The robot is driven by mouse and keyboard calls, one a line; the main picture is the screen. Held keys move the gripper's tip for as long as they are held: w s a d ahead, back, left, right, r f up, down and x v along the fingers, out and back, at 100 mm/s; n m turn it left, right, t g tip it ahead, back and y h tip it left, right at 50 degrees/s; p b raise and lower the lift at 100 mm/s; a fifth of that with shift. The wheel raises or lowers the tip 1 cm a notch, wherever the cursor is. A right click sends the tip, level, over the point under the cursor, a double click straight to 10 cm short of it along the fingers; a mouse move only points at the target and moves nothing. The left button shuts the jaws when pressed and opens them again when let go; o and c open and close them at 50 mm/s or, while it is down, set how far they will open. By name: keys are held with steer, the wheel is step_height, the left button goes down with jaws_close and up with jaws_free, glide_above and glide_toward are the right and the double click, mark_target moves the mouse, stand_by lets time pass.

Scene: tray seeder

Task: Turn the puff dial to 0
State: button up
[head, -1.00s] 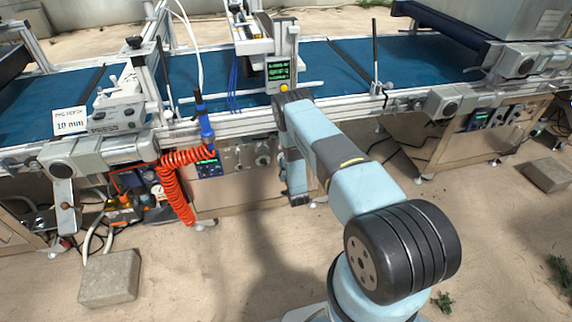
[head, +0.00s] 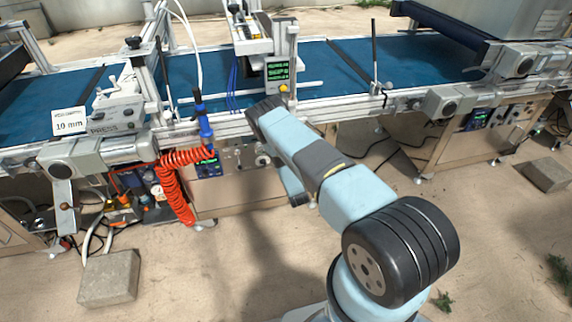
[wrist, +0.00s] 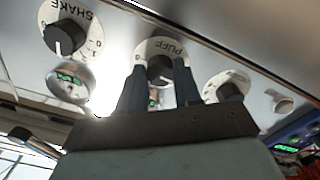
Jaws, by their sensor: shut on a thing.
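The puff dial (wrist: 160,69) is a dark knob on a round white plate lettered PUFF, which appears upside down in the wrist view. My gripper (wrist: 160,76) is shut on this dial, with one dark finger on each side of the knob. The fingers hide much of the plate's scale, and I cannot read where the knob points. In the head view my arm blocks the gripper and the part of the panel it works on.
The shake dial (wrist: 66,38) is to the left in the wrist view, with a round green-lit part (wrist: 71,82) below it. Another dial (wrist: 228,88) is close on the right. In the head view, an orange coiled hose (head: 176,185) hangs left of my arm.

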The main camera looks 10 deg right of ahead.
steer(key=shift+f+n, duration=0.1)
steer(key=shift+n, duration=0.6)
steer(key=o, duration=1)
steer(key=shift+o, duration=0.2)
steer(key=shift+s, duration=0.1)
steer(key=s, duration=1.3)
steer(key=shift+s, duration=0.3)
steer(key=shift+a, duration=0.1)
